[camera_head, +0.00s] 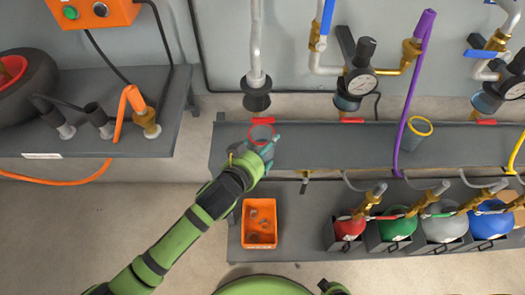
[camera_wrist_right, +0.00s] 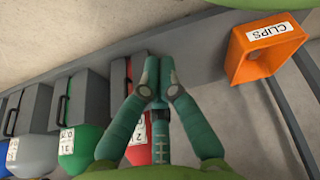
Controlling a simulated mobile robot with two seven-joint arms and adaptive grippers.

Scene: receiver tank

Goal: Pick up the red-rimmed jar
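The red-rimmed jar (camera_head: 262,132) is a small grey cup with a red ring at its top. It is upright at the left part of the long grey shelf (camera_head: 330,146) in the head view. My left gripper (camera_head: 262,148) is right at the jar, with teal fingers close against its near and right sides. The fingers hide most of the jar's body, and I cannot tell whether they are closed on it. In the right wrist view my right gripper (camera_wrist_right: 159,62) is empty, with two fingertips close together and a third finger behind them. The jar is not in that view.
A yellow-rimmed jar (camera_head: 419,128) stands farther right on the shelf. An orange clips bin (camera_head: 259,223) is below, also in the wrist view (camera_wrist_right: 240,60). Several coloured tanks (camera_head: 397,228) stand at lower right. A black-ended pipe (camera_head: 256,92) hangs above the red-rimmed jar.

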